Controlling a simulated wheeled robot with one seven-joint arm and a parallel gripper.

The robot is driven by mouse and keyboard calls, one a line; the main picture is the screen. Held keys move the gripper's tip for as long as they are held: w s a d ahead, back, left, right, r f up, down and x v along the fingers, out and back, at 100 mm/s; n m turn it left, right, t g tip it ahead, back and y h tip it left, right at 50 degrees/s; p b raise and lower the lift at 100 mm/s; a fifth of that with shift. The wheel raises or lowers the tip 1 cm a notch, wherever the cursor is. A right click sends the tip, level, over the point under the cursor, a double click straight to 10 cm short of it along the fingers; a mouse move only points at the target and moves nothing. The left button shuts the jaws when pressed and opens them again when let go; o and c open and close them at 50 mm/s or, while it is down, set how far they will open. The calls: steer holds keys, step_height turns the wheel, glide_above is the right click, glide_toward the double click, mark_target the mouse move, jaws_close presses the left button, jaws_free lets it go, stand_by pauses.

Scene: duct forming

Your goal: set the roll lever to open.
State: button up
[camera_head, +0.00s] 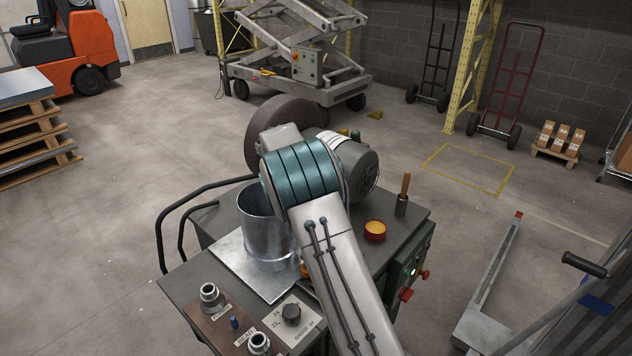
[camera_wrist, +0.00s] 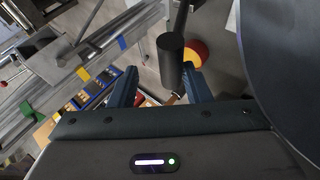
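In the wrist view, my gripper (camera_wrist: 158,88) is open, its two blue-grey fingers apart. A dark grey cylinder (camera_wrist: 171,62) on a thin dark rod shows between and just past the fingertips. It looks like a lever's grip, but no label marks it as the roll lever, and I cannot tell whether it touches a finger. In the head view, my arm hides the gripper and part of the machine. A bench machine (camera_head: 415,215) carries a metal cylinder (camera_head: 264,228) on a sheet, and a labelled panel (camera_head: 230,322) with knobs.
On the machine stand an orange-topped pot (camera_head: 375,231) and a wooden-handled tool (camera_head: 404,190) in a dark holder. Red knobs (camera_head: 408,293) stick out from its right side. A black-gripped handle (camera_head: 584,264) is at the far right. The floor (camera_head: 110,240) left of the machine is clear.

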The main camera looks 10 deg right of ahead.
steer(key=v, duration=0.9)
steer(key=shift+w+a+r, duration=0.15)
steer(key=shift+a+r, duration=0.1)
steer(key=shift+r, duration=0.05)
steer(key=s+d+r+n+t+y, duration=0.1)
steer(key=s+d+r+n+y, duration=0.15)
steer(key=s, duration=0.55)
steer(key=s+d+r+n+t+y, duration=0.2)
steer(key=s+y, duration=0.1)
steer(key=s, duration=0.4)
steer(key=s+a+f+n+t+y, duration=0.1)
steer(key=s+f+n, duration=0.1)
steer(key=s, duration=0.8)
steer(key=s+a+f+n+t+y, duration=0.1)
steer(key=s+f+n+t+y, duration=0.1)
steer(key=s, duration=0.8)
steer(key=shift+a+f, duration=0.35)
steer(key=shift+f, duration=0.3)
steer(key=shift+s, duration=0.15)
